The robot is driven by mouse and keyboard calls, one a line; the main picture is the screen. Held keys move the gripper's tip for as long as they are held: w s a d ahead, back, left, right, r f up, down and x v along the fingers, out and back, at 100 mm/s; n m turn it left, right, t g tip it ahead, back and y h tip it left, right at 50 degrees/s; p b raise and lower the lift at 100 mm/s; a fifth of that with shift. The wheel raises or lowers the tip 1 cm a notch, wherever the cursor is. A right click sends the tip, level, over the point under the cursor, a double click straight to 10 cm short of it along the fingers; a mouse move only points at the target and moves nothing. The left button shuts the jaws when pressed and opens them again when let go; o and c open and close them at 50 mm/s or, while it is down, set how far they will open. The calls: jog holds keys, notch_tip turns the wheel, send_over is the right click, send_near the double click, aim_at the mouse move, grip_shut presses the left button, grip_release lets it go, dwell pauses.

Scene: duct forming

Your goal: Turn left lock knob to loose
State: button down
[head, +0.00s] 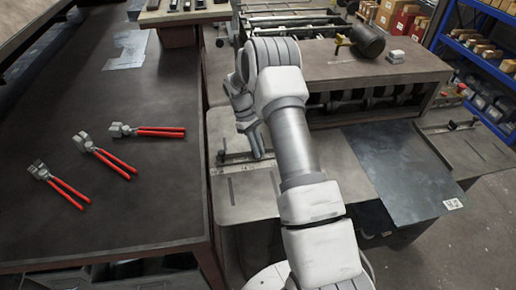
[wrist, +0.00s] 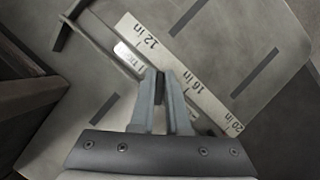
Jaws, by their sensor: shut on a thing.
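My gripper (wrist: 163,78) points down at the metal table of the machine, over the ruler and guide bar. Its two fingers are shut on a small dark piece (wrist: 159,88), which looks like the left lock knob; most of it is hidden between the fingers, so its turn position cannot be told. In the head view my gripper (head: 258,153) is low over the guide bar (head: 236,158) at the table's left part. The ruler (wrist: 196,85) shows 12, 16 and 20 inch marks and runs diagonally beside the fingers.
The machine table (head: 247,190) has dark slots (wrist: 255,72). A dark workbench (head: 120,215) to the left holds several red-handled pliers (head: 103,158). A dark sheet (head: 397,175) lies at right. A wooden-topped machine (head: 350,75) with a dark cylinder (head: 367,40) stands behind, and blue shelving (head: 480,60) at far right.

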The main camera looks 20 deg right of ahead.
dwell(0.3)
jog(key=shift+n+h+b, duration=0.4)
jog(key=shift+n+b, duration=0.25)
jog(key=shift+n, duration=0.35)
jog(key=shift+w+d+n+t+h+b, duration=0.1)
jog(key=shift+n+t+h+b, duration=0.2)
jog(key=shift+n, duration=0.6)
jog(key=shift+w+d+n+t+h+b, duration=0.1)
jog(key=shift+n+t+b, duration=0.25)
jog(key=shift+n, duration=0.55)
jog(key=c, duration=0.9)
grip_release()
jog(key=shift+s, duration=0.1)
